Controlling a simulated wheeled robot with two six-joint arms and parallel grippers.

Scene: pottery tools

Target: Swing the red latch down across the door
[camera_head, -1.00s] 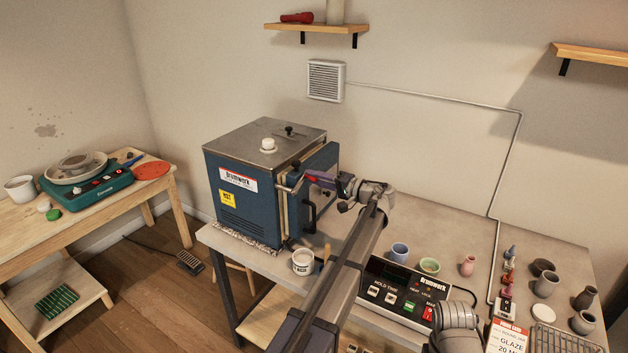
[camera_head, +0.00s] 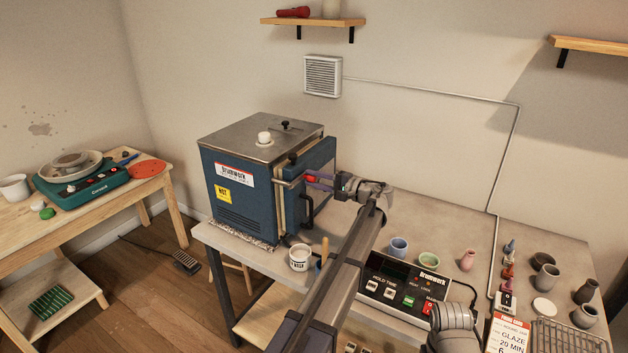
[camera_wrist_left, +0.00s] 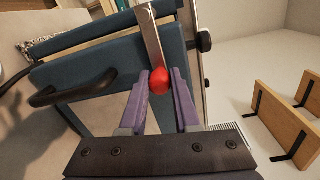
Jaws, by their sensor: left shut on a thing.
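The kiln (camera_head: 238,172) is a blue box with a grey top, and its blue door (camera_head: 322,160) is on its right side. The door's black handle (camera_head: 307,212) also shows in the left wrist view (camera_wrist_left: 70,95). The latch is a metal bar (camera_wrist_left: 150,35) with a red knob (camera_wrist_left: 158,80), lying over the door's edge in the left wrist view. My left gripper (camera_head: 318,182) is shut on the red knob, which sits between its purple fingers (camera_wrist_left: 160,90). In the head view the fingers partly hide the knob. My right gripper is out of view.
A white mug (camera_head: 299,258) stands near the kiln's front corner. The controller box (camera_head: 405,285), small cups (camera_head: 398,247) and several pots stand to the right on the bench. A wall shelf (camera_head: 312,22) hangs above. The bench behind my left arm is mostly clear.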

